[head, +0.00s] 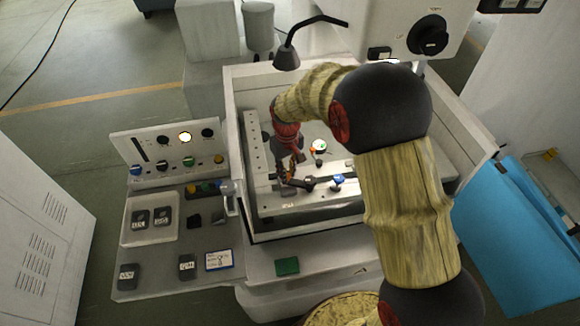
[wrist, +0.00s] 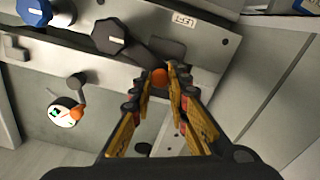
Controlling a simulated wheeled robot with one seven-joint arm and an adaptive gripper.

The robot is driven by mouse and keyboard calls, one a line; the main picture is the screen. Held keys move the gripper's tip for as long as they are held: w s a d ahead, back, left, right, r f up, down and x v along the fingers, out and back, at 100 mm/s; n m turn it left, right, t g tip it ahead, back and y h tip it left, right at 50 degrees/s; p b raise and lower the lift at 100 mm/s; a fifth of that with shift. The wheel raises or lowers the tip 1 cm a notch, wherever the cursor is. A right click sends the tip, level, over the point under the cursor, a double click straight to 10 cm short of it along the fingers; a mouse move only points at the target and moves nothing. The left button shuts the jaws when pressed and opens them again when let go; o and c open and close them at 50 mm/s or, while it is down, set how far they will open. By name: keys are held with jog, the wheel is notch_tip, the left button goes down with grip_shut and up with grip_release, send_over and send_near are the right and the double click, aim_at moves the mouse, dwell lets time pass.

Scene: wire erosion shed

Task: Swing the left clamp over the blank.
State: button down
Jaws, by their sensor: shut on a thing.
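The left clamp has a black knob (wrist: 109,37) and a dark arm that ends in an orange ball (wrist: 160,76). Its knob (head: 308,184) also shows in the head view, right of my gripper (head: 286,178). In the wrist view my gripper (wrist: 165,80) is shut on the orange ball, a fingertip on each side. A "LEFT" label (wrist: 183,20) is on the rail beside the clamp. A dark grey flat pad (wrist: 174,47) lies on the rail beside the clamp arm. I cannot tell which piece is the blank.
A second clamp with a blue knob (head: 337,179) stands to the right on the same rail. A round dial (wrist: 65,112) with an orange-tipped lever sits inside the tank. Tank walls (head: 247,150) surround the work area. A lamp (head: 287,57) hangs over the back.

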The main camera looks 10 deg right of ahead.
jog(key=s+n, duration=0.2)
jog(key=n, duration=0.1)
jog(key=shift+a, duration=0.35)
jog(key=shift+s+n, duration=0.7)
jog(key=shift+n, duration=0.4)
jog(key=c, duration=1.7)
grip_release()
jog(key=shift+s, duration=0.1)
notch_tip(320, 180, up, 12)
jog(key=shift+r, duration=0.1)
